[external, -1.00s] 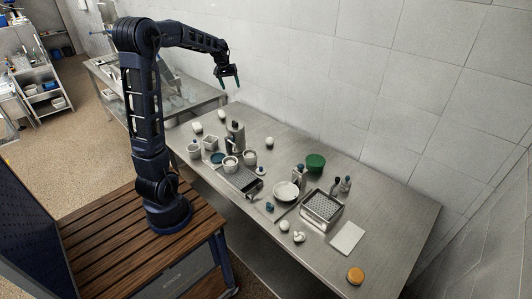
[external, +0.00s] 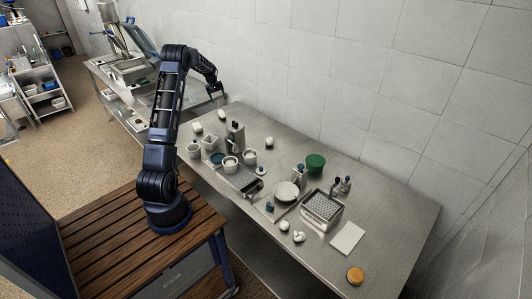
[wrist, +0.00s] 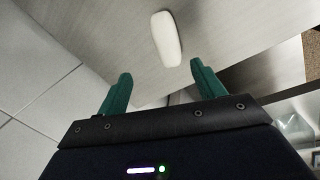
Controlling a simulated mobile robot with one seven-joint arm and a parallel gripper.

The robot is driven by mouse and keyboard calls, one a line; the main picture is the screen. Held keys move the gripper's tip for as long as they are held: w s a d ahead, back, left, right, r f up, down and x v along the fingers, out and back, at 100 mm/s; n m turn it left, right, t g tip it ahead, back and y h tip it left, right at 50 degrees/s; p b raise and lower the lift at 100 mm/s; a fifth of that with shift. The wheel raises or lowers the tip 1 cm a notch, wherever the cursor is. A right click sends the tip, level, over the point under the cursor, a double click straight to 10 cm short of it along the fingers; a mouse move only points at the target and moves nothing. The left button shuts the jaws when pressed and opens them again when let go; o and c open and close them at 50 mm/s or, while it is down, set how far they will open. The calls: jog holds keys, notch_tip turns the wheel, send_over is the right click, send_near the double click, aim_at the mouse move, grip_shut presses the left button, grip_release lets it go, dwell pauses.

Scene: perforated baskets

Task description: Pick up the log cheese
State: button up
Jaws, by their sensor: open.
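A white, rounded oblong piece, likely the log cheese (wrist: 167,38), lies on the steel table in the wrist view, beyond the fingertips and between their lines. My gripper (wrist: 162,82) is open, with two green fingers apart and nothing between them. In the external view my gripper (external: 215,91) hangs above the table's far left end. Two small white pieces lie below it there, one nearer the wall (external: 222,115) and one further left (external: 197,128). I cannot tell which of these is the one in the wrist view.
The steel table (external: 395,205) holds pots, a grater box (external: 322,208), a green bowl (external: 316,162), a white plate (external: 286,191) and an orange cheese (external: 355,275). The tiled wall (external: 400,80) runs along the back. A second table stands beyond the left end.

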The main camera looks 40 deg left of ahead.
aim_at(221, 112)
jog(key=f, duration=0.4)
jog(key=w+f, duration=0.1)
jog(key=f, duration=0.1)
jog(key=shift+a+f, duration=0.2)
jog(key=shift+f, duration=0.1)
jog(key=f, duration=0.4)
jog(key=shift+s+d+f, duration=0.15)
jog(key=shift+s+d, duration=0.05)
jog(key=shift+d, duration=0.2)
jog(key=shift+w+f, duration=0.1)
jog(key=shift+f, duration=0.35)
jog(key=shift+c, duration=0.2)
jog(key=c, duration=1.1)
jog(key=shift+r, duration=0.1)
jog(key=shift+c, duration=0.2)
